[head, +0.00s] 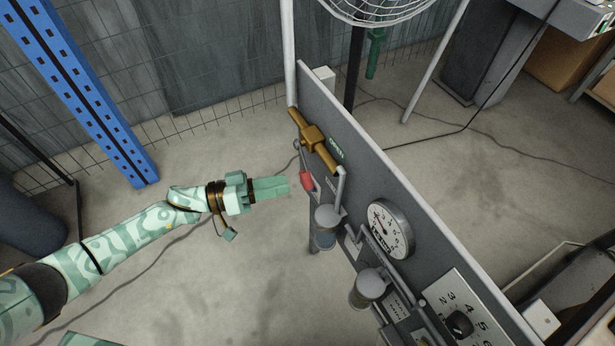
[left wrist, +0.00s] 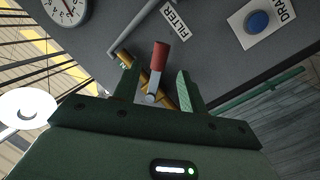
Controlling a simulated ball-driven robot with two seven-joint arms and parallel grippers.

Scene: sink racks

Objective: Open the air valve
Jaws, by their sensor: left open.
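The air valve is a brass body (head: 314,139) on a grey pipe at the far end of the grey panel. Its red-tipped lever handle (head: 306,180) hangs down below the brass body. My left gripper (head: 284,187) is just left of the red handle in the head view, with its fingers pointing at it. In the left wrist view the red handle (left wrist: 159,57) appears between the two open fingers (left wrist: 157,83), with no clear contact. The brass pipe (left wrist: 170,99) shows partly behind the fingers. My right gripper is not in view.
The panel (head: 420,225) carries a round gauge (head: 390,230), two filter bowls (head: 327,228) and a numbered dial (head: 459,324).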

